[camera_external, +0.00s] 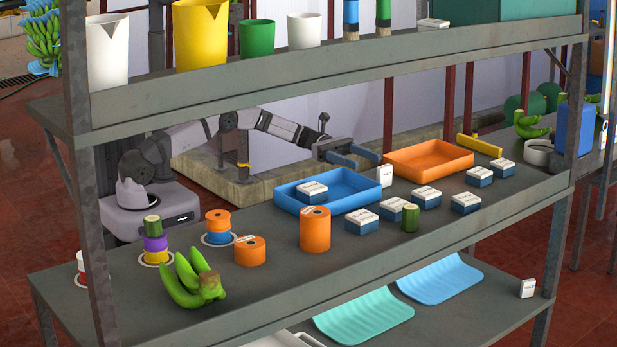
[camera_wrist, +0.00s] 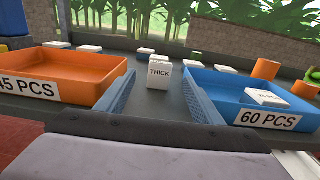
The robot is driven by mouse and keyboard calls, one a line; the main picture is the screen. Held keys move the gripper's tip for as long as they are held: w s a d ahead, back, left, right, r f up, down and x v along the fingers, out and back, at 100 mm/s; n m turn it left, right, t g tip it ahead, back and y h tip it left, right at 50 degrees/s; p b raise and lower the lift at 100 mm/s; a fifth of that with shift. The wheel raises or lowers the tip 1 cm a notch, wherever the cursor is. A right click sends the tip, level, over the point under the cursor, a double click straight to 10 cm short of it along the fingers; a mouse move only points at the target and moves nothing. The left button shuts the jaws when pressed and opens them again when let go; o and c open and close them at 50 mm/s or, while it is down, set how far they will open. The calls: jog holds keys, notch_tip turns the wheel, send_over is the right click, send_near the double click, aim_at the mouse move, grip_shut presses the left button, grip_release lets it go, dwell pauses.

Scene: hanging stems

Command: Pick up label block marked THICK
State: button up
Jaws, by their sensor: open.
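The label block marked THICK (camera_wrist: 159,74) is white and stands upright on the shelf, between the two trays. In the external view the small white block (camera_external: 384,175) between the trays appears to be the same one. My gripper (camera_external: 366,160) is open and empty, with blue fingers, above the shelf behind that block. In the wrist view my gripper (camera_wrist: 157,82) has one finger on each side of the THICK block in the picture, and the block lies beyond the fingertips. No contact shows.
A blue tray (camera_external: 338,206) marked 60 PCS holds one label block (camera_external: 312,191). An orange tray (camera_external: 428,172), its marking partly cut off, looks empty. Several white-and-blue blocks (camera_external: 427,198) stand in front. Orange rolls (camera_external: 314,229) and bananas (camera_external: 190,280) lie left. An upper shelf (camera_external: 330,70) hangs above.

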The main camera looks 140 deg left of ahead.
jog(key=shift+w+p, duration=1.05)
jog(key=shift+w, duration=2.55)
jog(key=shift+r, duration=0.1)
jog(key=c, duration=1.1)
jog(key=shift+r, duration=0.1)
notch_tip(320, 180, up, 16)
notch_tip(320, 180, up, 10)
jog(key=p, duration=0.5)
send_over(382, 167)
jog(key=s, duration=0.3)
jog(key=shift+w+a+r+p, duration=0.1)
jog(key=shift+a+r+p, duration=0.15)
jog(key=shift+r+p, duration=0.2)
jog(key=shift+w+a+r+p, duration=0.1)
jog(key=shift+a+r+p, duration=0.15)
jog(key=shift+r+p, duration=0.2)
